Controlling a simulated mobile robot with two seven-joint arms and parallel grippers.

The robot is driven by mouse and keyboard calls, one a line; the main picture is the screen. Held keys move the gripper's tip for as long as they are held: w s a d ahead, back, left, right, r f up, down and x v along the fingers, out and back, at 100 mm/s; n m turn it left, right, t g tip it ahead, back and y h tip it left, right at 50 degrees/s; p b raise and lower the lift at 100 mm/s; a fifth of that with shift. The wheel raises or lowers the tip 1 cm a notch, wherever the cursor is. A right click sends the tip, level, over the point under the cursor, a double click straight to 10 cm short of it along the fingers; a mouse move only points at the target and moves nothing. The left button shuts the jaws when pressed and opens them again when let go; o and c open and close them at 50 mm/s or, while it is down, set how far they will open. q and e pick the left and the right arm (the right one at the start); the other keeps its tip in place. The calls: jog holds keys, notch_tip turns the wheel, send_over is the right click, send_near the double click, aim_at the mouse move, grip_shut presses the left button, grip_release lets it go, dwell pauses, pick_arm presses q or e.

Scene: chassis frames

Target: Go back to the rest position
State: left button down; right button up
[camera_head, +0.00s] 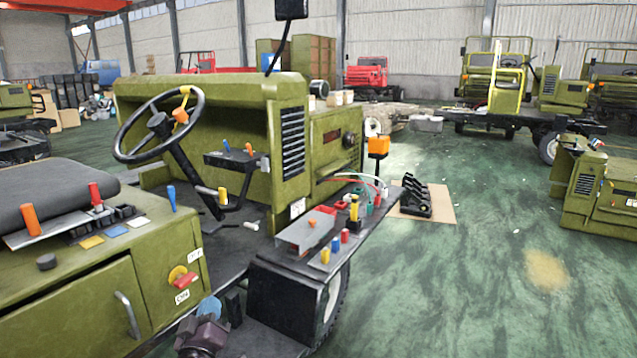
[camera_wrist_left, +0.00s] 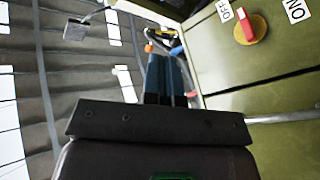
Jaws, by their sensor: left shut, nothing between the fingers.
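My left gripper (camera_head: 234,307) is low in the head view, in front of the green cabinet and just right of its red-and-yellow rotary switch (camera_head: 183,277). Its wrist comes in from the bottom edge. In the left wrist view the dark fingers (camera_wrist_left: 165,65) lie close together, shut with nothing between them. The switch (camera_wrist_left: 248,27), with its ON and OFF labels upside down, is at the upper right there, apart from the fingers. My right gripper is in neither view.
The green cabinet (camera_head: 80,315) with a grey handle fills the lower left. A steering wheel (camera_head: 158,125) stands behind it. A black side shelf (camera_head: 330,235) with coloured levers lies to the right. Open green floor (camera_head: 450,300) is farther right, with other vehicles behind.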

pick_arm(q)
jog(key=s+a+f+m+g, duration=0.1)
jog(key=s+f+m+g, duration=0.1)
jog(key=s+f, duration=0.5)
jog(key=s+a+f+m+g, duration=0.2)
jog(key=s+f, duration=0.5)
jog(key=s, duration=0.8)
jog(key=s+a+f+m+g, duration=0.1)
jog(key=s+f+m+g, duration=0.3)
jog(key=s+f, duration=0.3)
jog(key=s+g, duration=0.1)
jog(key=s, duration=0.4)
jog(key=shift+a+h, duration=0.3)
jog(key=shift+a, duration=0.05)
jog(key=shift+f, duration=0.1)
